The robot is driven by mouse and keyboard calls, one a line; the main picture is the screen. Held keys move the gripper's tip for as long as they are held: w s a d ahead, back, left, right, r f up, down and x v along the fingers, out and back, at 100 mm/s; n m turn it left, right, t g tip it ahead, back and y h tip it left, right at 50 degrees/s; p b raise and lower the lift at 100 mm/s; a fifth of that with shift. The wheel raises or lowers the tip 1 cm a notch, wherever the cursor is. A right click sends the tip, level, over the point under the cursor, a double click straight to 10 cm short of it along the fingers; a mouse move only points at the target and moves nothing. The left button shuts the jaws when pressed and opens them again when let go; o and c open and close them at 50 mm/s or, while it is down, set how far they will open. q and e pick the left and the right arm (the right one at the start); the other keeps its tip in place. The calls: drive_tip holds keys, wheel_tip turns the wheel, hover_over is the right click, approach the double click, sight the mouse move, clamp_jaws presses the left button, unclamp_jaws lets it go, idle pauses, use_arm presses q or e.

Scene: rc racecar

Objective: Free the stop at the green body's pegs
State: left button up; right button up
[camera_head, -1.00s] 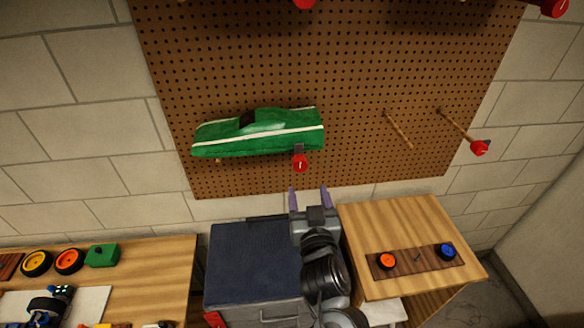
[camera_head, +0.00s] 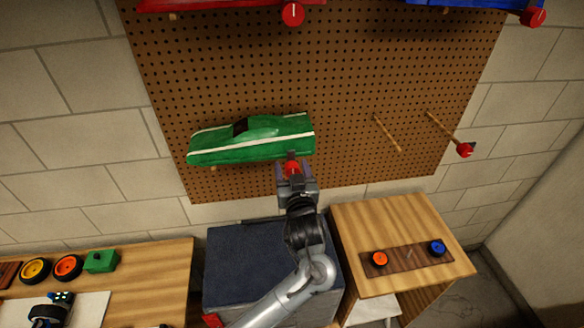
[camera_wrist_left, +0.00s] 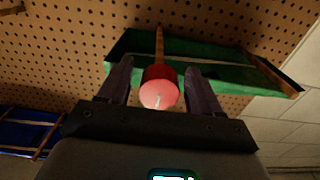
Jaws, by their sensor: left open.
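The green body (camera_head: 250,142) with a white stripe rests on pegs on the pegboard in the head view. It also shows in the left wrist view (camera_wrist_left: 225,77). A red stop (camera_head: 291,165) sits at the end of the right peg, below the body's right end. In the left wrist view the red stop (camera_wrist_left: 159,90) is on the wooden peg (camera_wrist_left: 159,45). My left gripper (camera_head: 293,172) is open, with one finger on each side of the stop. A gap shows between stop and fingers. The right gripper is not in view.
A blue body (camera_head: 478,8) and a red body (camera_head: 210,5) hang above on the pegboard (camera_head: 350,60). Empty pegs (camera_head: 387,133) stand to the right, one with a red stop (camera_head: 466,149). Below are a dark-topped cabinet (camera_head: 245,262) and wooden tables (camera_head: 150,275).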

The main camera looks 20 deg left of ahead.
use_arm(q)
drive_tip(key=c, duration=1)
drive_tip(key=shift+c, duration=0.2)
drive_tip(key=shift+f+m, duration=0.1)
drive_tip(key=shift+m, duration=1.3)
drive_tip(key=m, duration=0.6)
drive_tip(key=shift+a, duration=0.15)
drive_tip(key=m, duration=0.6)
drive_tip(key=shift+m, duration=1.4)
drive_tip(key=shift+r+m, duration=0.2)
drive_tip(key=shift+m, duration=0.1)
